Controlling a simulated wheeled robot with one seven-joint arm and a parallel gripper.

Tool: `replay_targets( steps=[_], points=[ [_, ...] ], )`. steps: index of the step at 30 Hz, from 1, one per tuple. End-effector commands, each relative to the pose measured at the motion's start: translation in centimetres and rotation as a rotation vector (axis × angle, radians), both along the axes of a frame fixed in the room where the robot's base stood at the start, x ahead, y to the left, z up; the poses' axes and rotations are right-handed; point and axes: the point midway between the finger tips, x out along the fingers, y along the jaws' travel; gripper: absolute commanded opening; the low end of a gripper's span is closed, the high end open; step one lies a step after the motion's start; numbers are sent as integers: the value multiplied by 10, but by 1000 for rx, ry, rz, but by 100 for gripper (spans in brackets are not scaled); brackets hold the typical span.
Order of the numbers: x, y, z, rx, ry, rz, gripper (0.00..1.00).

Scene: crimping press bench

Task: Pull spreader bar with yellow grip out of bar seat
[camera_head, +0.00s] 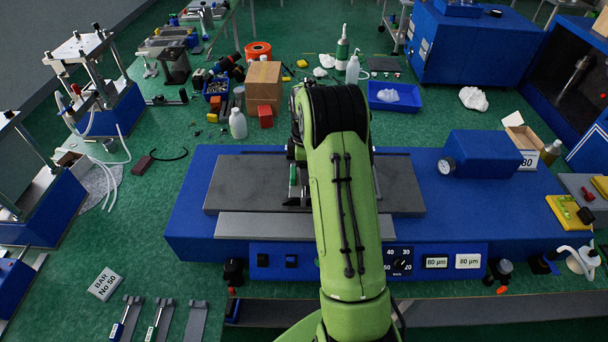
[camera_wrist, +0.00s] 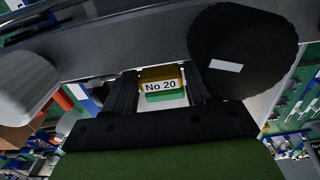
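In the wrist view, a yellow grip (camera_wrist: 160,74) with a white label reading "No 20" shows between the two dark fingers of my gripper (camera_wrist: 161,84). A green strip lies just below the label. The fingers flank the yellow piece closely on both sides; I cannot tell whether they press on it. The bar's body and its seat are not clearly visible. In the head view my green arm hides the yellow grip and most of my gripper over the press bed.
The blue press (camera_head: 190,215) carries a grey plate (camera_head: 240,185). A large black knob (camera_wrist: 243,50) is close right of my fingers in the wrist view. A cardboard box (camera_head: 264,85) and bottle (camera_head: 238,124) stand behind.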

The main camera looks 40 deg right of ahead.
Motion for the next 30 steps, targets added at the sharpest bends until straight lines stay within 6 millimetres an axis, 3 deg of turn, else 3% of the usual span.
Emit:
replay_targets(
  steps=[1, 8, 16, 24, 30],
  points=[
    [0, 0, 0, 0, 0, 0, 48],
    [0, 0, 1, -1, -1, 0, 16],
    [1, 0, 9, -2, -4, 0, 16],
    [1, 0, 75, -3, -6, 1, 16],
    [1, 0, 105, -1, -3, 2, 16]
  ],
)
